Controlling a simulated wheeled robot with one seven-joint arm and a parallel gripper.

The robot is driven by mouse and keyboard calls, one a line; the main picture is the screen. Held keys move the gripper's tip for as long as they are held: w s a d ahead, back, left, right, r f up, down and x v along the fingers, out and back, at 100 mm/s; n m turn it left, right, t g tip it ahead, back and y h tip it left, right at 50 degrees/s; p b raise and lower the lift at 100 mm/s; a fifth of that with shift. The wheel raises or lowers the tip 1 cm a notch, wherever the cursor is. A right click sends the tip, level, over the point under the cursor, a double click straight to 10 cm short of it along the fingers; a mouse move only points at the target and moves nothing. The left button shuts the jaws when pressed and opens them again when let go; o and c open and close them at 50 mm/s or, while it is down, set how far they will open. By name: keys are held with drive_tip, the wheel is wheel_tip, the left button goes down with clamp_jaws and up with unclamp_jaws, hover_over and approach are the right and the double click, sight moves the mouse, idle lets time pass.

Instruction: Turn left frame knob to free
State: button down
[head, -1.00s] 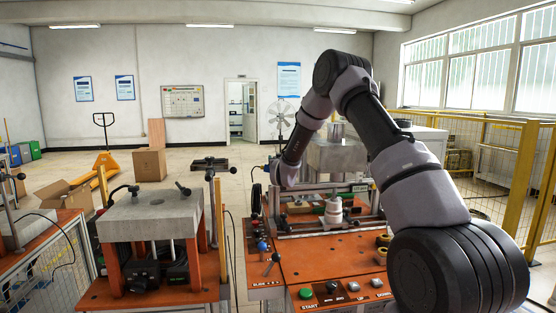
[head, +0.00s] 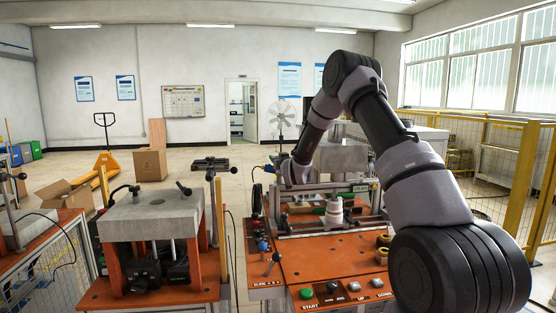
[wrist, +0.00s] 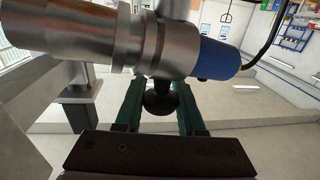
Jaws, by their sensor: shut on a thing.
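The black knob (wrist: 161,98), which I take to be the left frame knob, sits under a metal cylinder fitting (wrist: 172,45) with a blue end in the wrist view. The two green fingers of my gripper (wrist: 160,112) stand on either side of the knob and are shut on it. In the head view my wrist reaches down at the left side of the machine's frame. The fingers and the knob are hidden or too small to make out there.
The orange machine table (head: 335,262) carries a green START button (head: 306,293) and other controls at its front. Levers (head: 264,247) stand at its left edge. A grey-topped press (head: 150,212) stands to the left. A yellow fence (head: 527,170) runs along the right.

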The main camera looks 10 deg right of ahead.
drive_tip(key=shift+a+n+g+y, duration=0.15)
drive_tip(key=shift+n+y, duration=0.4)
drive_tip(key=shift+y, duration=0.3)
drive_tip(key=shift+a+n+g+y, duration=0.15)
drive_tip(key=shift+n+y, duration=0.4)
drive_tip(key=shift+y, duration=0.3)
drive_tip(key=c, duration=0.5)
unclamp_jaws()
drive_tip(key=shift+c, duration=0.2)
wheel_tip(320, 180, up, 10)
